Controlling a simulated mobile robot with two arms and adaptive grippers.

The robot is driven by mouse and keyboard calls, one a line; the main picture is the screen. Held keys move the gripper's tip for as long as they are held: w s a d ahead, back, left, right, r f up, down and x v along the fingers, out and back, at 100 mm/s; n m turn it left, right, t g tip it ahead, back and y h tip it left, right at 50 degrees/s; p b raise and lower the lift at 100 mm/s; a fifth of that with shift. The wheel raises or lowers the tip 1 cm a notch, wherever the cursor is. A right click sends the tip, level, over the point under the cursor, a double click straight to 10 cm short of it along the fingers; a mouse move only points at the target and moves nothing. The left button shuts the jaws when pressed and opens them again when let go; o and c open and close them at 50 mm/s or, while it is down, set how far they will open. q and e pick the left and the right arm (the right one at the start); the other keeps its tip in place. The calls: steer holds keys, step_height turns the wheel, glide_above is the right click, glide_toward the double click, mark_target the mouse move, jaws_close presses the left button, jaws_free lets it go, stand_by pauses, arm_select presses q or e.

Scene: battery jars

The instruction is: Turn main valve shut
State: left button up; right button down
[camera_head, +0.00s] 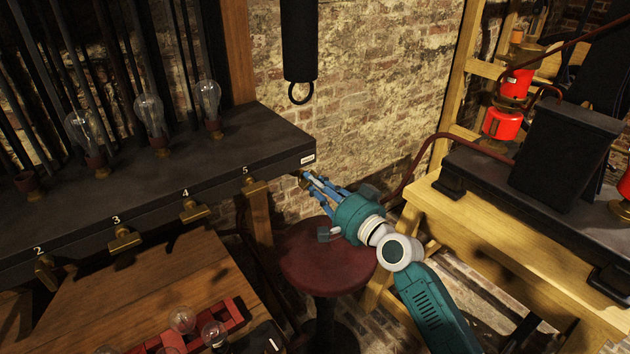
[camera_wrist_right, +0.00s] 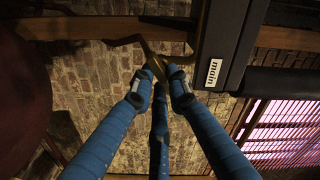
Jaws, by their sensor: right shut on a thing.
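The main valve is a small brass handle (camera_head: 304,174) under the right end of the black shelf, below a white label (camera_head: 307,159). In the right wrist view the label reads "main" (camera_wrist_right: 213,73), and the brass valve handle (camera_wrist_right: 156,67) sits between my fingertips. My right gripper (camera_head: 312,179) reaches up from the lower right with its blue fingers closed on the handle. The same gripper (camera_wrist_right: 158,82) shows its fingers pinching the brass in the wrist view. The fingers partly hide the handle. My left gripper is not in view.
Brass valves numbered 2 to 5, such as valve 5 (camera_head: 256,187), line the shelf edge (camera_head: 215,165). Glass bulbs (camera_head: 209,105) stand on top. A round red stool (camera_head: 310,268) is below my gripper. A wooden bench (camera_head: 520,250) stands right. A black cylinder (camera_head: 299,40) hangs above.

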steer(key=m, duration=0.3)
steer(key=m+p, duration=0.1)
steer(key=m, duration=0.2)
steer(key=shift+s+f, duration=0.1)
steer(key=shift+f, duration=0.1)
stand_by(0.4)
steer(key=c, duration=1.7)
jaws_free()
steer(key=v, duration=1.2)
